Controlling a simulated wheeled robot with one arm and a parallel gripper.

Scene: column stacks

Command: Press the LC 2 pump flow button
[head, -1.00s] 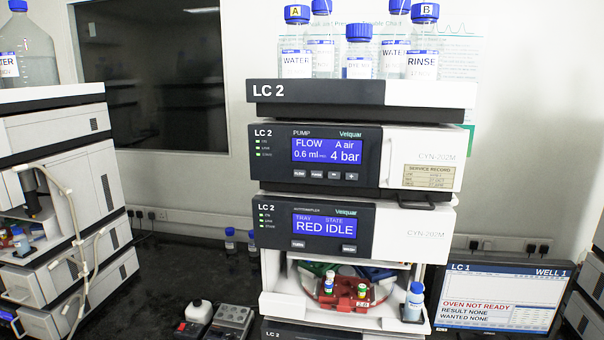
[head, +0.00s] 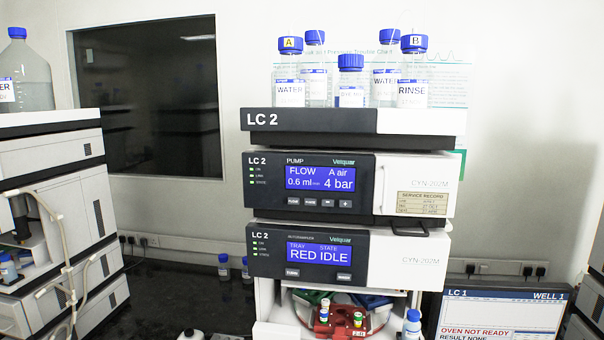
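The LC 2 pump (head: 310,158) is the dark-fronted module below the bottle tray in the middle of the head view. Its blue screen (head: 320,177) reads FLOW 0.6 ml, A air, 4 bar. A row of small buttons lies under the screen. The flow button (head: 293,202) is the leftmost, with the purge button (head: 310,202) beside it, then a minus (head: 328,203) and a plus (head: 345,204). My gripper is not in view.
The LC 2 autosampler (head: 305,250) sits under the pump and reads TRAY RED, STATE IDLE. Labelled bottles stand on the LC 2 tray (head: 310,125) above. Another stack (head: 50,160) is at left. An LC 1 monitor (head: 500,315) is at lower right.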

